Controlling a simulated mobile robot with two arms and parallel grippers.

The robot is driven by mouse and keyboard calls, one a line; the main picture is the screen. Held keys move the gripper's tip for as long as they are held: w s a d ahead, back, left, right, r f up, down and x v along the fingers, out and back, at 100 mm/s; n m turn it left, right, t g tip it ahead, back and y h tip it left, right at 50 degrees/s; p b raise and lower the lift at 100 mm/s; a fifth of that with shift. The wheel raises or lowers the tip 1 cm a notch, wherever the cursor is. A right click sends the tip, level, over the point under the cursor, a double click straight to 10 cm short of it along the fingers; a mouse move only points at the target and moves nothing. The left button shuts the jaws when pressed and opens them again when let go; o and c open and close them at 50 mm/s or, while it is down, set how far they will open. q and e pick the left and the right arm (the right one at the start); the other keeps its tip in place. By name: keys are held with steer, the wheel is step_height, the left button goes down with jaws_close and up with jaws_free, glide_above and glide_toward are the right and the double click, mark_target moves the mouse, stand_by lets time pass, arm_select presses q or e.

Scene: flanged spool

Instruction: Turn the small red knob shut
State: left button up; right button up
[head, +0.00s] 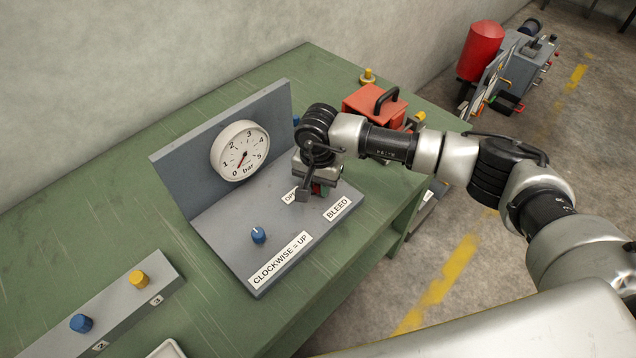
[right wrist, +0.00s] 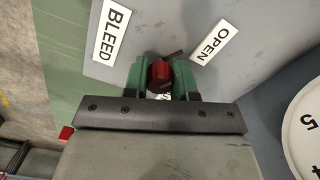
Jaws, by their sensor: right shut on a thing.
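The small red knob (right wrist: 160,74) sits on the grey panel, between the green fingers of my right gripper (right wrist: 160,80) in the right wrist view. The gripper is shut on it. In the head view my right gripper (head: 318,188) reaches down over the panel's right part and hides most of the knob. A BLEED label (head: 338,208) and a partly covered OPEN label (head: 290,196) lie beside it. The gauge (head: 240,150) has its needle near 0 bar. My left gripper does not show.
A blue knob (head: 259,235) stands on the panel near the CLOCKWISE = UP label (head: 282,258). A grey strip with a blue knob (head: 81,323) and a yellow knob (head: 138,279) lies at lower left. A red toolbox (head: 374,104) stands behind my right arm. The green bench (head: 130,215) is clear at left.

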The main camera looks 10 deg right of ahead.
steer(key=shift+w+f+m+b, duration=0.1)
steer(key=shift+f+m+b, duration=0.05)
steer(key=shift+m+b, duration=1)
steer(key=m+b, duration=0.2)
steer(key=shift+m, duration=0.35)
steer(key=m+b, duration=0.5)
steer(key=m, duration=0.1)
steer(key=m+b, duration=0.3)
steer(key=m, duration=0.3)
steer(key=shift+w+m, duration=0.1)
steer(key=shift+m, duration=0.2)
steer(key=m+b, duration=0.1)
steer(key=m, duration=0.2)
steer(key=shift+b, duration=0.4)
steer(key=shift+r+m+b, duration=0.25)
steer(key=shift+m+b, duration=0.15)
steer(key=shift+m, duration=1)
steer(key=o, duration=0.9)
